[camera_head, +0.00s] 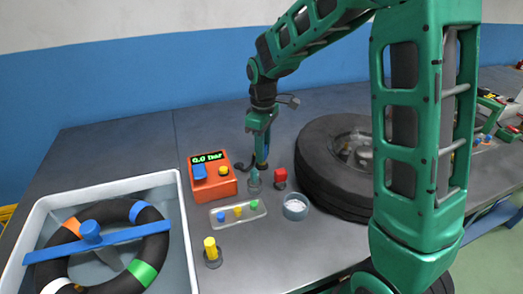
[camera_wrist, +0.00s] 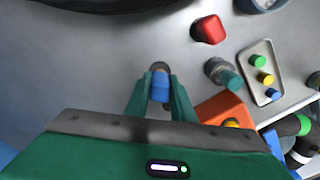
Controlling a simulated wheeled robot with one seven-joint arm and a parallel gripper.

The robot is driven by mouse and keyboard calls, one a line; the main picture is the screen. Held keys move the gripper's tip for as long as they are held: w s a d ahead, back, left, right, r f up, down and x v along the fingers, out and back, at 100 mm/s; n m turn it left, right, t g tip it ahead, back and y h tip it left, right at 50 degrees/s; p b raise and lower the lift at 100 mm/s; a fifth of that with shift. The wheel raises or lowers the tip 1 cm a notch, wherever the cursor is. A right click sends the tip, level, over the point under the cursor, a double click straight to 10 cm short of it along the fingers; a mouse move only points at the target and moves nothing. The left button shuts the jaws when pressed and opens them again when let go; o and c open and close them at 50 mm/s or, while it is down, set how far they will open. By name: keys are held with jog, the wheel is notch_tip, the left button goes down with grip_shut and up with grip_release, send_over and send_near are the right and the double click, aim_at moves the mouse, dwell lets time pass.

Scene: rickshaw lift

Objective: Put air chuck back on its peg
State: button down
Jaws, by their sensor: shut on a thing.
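My gripper (camera_head: 262,160) points down over the table, behind the small bottle-shaped teal item and to the right of the orange gauge box. It is shut on a blue piece with a greyish end, likely the air chuck (camera_wrist: 160,86), which sits between the fingertips in the wrist view. In the head view the fingers mostly cover it. Its peg cannot be told for sure; a yellow upright post on a dark round base (camera_head: 210,249) stands at the front. The orange gauge box (camera_head: 222,186) reads 0.0 bar.
A teal-topped item (camera_head: 254,180) and a red-capped one (camera_head: 280,178) stand close to my gripper. A tyre (camera_head: 325,185) lies to the right.

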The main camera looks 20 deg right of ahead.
jog(key=shift+f, duration=0.4)
jog(key=c, duration=1.2)
grip_release()
jog(key=shift+r, duration=0.1)
jog(key=shift+r, duration=3.45)
jog(key=shift+s, duration=0.1)
